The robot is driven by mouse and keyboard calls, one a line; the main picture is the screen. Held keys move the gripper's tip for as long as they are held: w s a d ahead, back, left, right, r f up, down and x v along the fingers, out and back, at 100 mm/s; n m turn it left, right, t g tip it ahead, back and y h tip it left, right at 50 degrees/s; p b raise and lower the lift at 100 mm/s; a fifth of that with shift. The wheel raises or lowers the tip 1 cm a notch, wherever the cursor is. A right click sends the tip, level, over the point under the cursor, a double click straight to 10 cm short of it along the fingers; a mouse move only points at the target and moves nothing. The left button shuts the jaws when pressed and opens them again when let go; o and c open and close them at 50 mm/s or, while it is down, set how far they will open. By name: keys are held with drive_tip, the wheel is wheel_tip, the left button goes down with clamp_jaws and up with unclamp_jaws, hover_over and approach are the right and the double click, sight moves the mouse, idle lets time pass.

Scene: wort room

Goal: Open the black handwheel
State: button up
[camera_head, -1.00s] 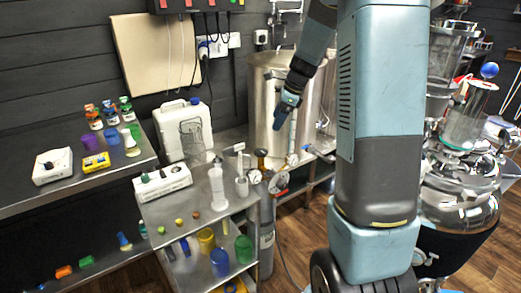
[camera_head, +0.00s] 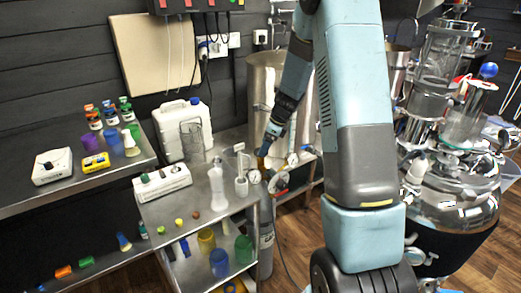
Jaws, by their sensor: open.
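My gripper (camera_head: 266,147) hangs pointing down in front of the steel tank, just above the top of the gas cylinder. Its fingers are open, with nothing seen between them. The grey gas cylinder (camera_head: 266,238) stands upright on the floor beside the small shelf unit. A black handwheel cannot be made out clearly; the cylinder's valve top is small and partly hidden by my gripper. I cannot tell whether the gripper touches it.
The steel shelf unit (camera_head: 204,215) left of the cylinder carries a plastic bottle (camera_head: 217,186) and a white device (camera_head: 162,183). A big steel tank (camera_head: 257,95) stands behind my gripper. Glass and steel vessels (camera_head: 455,185) crowd the right. A thin hose runs down to the wood floor.

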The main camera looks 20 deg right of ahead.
drive_tip(key=shift+x, duration=1.2)
